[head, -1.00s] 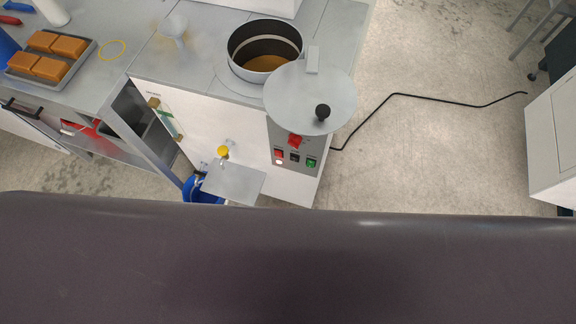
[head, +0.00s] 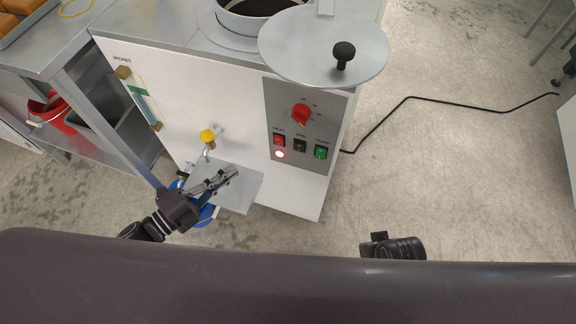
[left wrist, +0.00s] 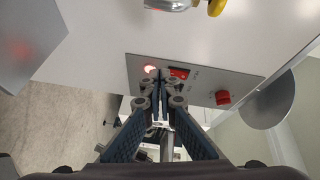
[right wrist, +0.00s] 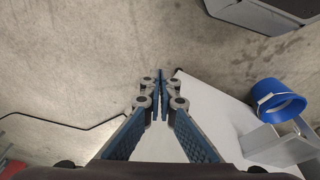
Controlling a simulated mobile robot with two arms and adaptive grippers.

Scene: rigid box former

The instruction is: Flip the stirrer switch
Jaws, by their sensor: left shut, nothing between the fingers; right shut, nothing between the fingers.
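The control panel (head: 315,95) is on the white front of the machine. The stirrer switch (head: 300,146), black, sits in the middle of a row between a red switch (head: 279,140) and a green switch (head: 321,152). My left gripper (head: 234,171) is shut and empty, above the grey drip plate, left of the panel and apart from it. In the left wrist view its fingertips (left wrist: 160,76) overlap the panel's edge beside the red switch (left wrist: 179,73); I cannot make out the black switch there. My right gripper (right wrist: 161,75) is shut and empty over the floor.
A red knob (head: 300,115) is above the switches and a white lamp (head: 280,155) glows below the red one. A round lid (head: 310,50) with a black handle overhangs the panel. A yellow-handled valve (head: 207,137) stands out above the drip plate (head: 240,190). A black cable (head: 440,100) crosses the floor.

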